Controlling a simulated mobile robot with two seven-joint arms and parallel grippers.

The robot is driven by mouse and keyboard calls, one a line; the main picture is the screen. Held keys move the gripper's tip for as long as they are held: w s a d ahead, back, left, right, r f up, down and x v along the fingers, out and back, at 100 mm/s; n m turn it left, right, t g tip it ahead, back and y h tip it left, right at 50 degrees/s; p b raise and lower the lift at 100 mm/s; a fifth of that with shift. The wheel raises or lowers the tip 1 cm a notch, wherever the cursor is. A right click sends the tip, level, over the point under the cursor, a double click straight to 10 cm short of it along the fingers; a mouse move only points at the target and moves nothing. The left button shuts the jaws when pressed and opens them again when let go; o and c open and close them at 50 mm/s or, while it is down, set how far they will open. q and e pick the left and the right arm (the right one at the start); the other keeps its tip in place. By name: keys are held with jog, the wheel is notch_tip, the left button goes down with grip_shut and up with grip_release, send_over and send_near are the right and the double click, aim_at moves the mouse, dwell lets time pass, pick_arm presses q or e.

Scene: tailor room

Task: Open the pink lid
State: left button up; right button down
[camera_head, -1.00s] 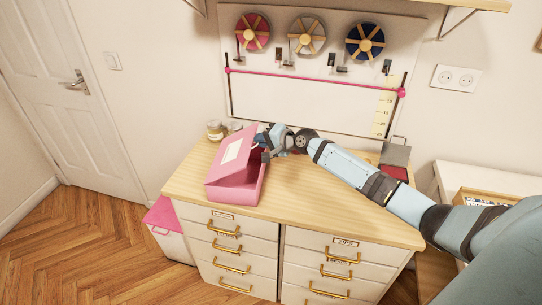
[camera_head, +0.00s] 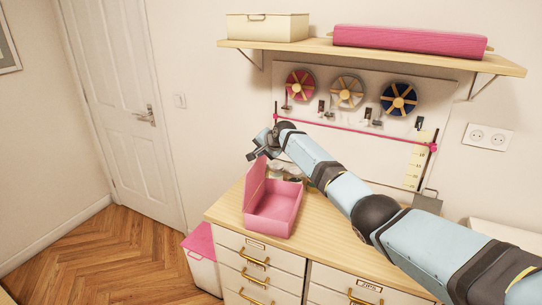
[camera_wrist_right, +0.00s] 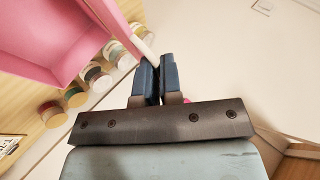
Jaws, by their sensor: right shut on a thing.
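The pink box (camera_head: 272,222) stands on the wooden top of the drawer cabinet, its inside exposed and looking empty. Its pink lid (camera_head: 255,184) stands nearly upright along the left side of the box. My right gripper (camera_head: 256,152) is at the top edge of the lid, shut on it. In the right wrist view the gripper's dark fingers (camera_wrist_right: 152,82) are close together at a pale edge beside the pink box (camera_wrist_right: 50,35). The exact grip is partly hidden by the fingers. My left gripper is not in view.
Several small jars (camera_wrist_right: 95,75) stand behind the box. A pegboard (camera_head: 350,145) with ribbon spools is on the wall, below a shelf (camera_head: 370,57). A pink-topped bin (camera_head: 200,243) stands left of the cabinet (camera_head: 262,262). My right arm spans the counter (camera_head: 325,235).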

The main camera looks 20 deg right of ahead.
jog(key=shift+w+a+r+g+h, duration=0.15)
jog(key=shift+w+a+g+h, duration=0.25)
jog(key=shift+w+a, duration=0.4)
jog(key=c, duration=1.3)
grip_release()
jog(key=v, duration=1.4)
jog(key=shift+w, duration=0.1)
